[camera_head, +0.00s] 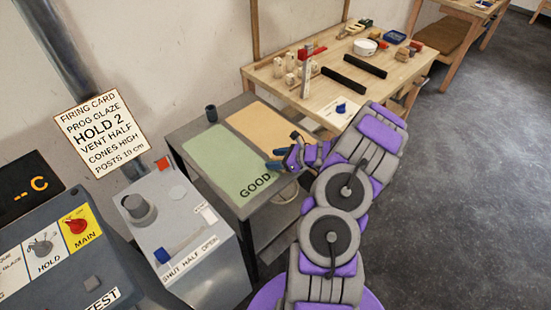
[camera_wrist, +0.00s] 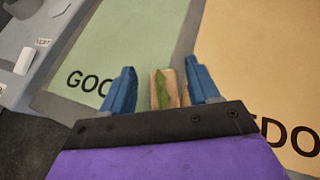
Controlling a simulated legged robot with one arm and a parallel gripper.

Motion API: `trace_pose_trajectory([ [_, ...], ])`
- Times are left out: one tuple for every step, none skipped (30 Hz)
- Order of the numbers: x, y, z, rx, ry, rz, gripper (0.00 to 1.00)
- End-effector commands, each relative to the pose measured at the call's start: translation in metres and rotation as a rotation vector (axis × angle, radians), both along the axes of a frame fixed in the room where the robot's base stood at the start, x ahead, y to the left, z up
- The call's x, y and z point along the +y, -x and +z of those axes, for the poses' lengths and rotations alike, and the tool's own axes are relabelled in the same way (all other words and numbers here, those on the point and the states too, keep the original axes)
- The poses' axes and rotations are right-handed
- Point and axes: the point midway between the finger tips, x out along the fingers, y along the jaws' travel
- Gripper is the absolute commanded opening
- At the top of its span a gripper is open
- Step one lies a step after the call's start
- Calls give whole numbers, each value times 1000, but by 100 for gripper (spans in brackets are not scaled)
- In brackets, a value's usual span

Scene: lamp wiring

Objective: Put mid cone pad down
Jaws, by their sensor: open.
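The cone pad (camera_wrist: 157,92), a small beige piece with a green pointed mark, shows between the blue fingers of my gripper (camera_wrist: 160,70) in the wrist view. The fingers are apart, with a gap on each side of the pad. It appears over the inner edge of the green mat marked GOOD (camera_wrist: 135,30); I cannot tell whether it rests on the surface. In the head view my gripper (camera_head: 277,159) is low over the grey table, by the near right part of the green mat (camera_head: 225,160). The pad is not clearly visible there.
An orange mat (camera_head: 265,128), its label partly hidden, lies beside the green one. A control box (camera_head: 185,230) stands to the left. A wooden bench (camera_head: 345,75) with many small items stands behind.

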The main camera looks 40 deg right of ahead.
Motion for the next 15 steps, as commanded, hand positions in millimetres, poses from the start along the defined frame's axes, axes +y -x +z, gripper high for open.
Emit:
trace_pose_trajectory([
  [-3, 4, 4, -1, 0, -3, 61],
  [-5, 8, 6, -1, 0, -4, 61],
  [-8, 12, 10, -1, 0, -4, 61],
  [-10, 17, 13, -1, 0, -4, 61],
  [-13, 21, 16, -1, -1, -6, 61],
  [-16, 28, 20, -1, -1, -6, 61],
  [-19, 32, 23, -2, -1, -7, 61],
  [-21, 38, 26, -2, 0, -5, 61],
  [-24, 44, 31, -2, 0, -5, 61],
  [-27, 49, 34, -2, 0, -5, 61],
  [-30, 53, 37, -2, 0, -5, 61],
  [-33, 59, 40, -3, 1, -4, 61],
  [-35, 63, 43, -2, 0, -5, 61],
  [-36, 67, 45, -2, 0, -4, 61],
  [-39, 72, 48, -2, 1, -4, 61],
])
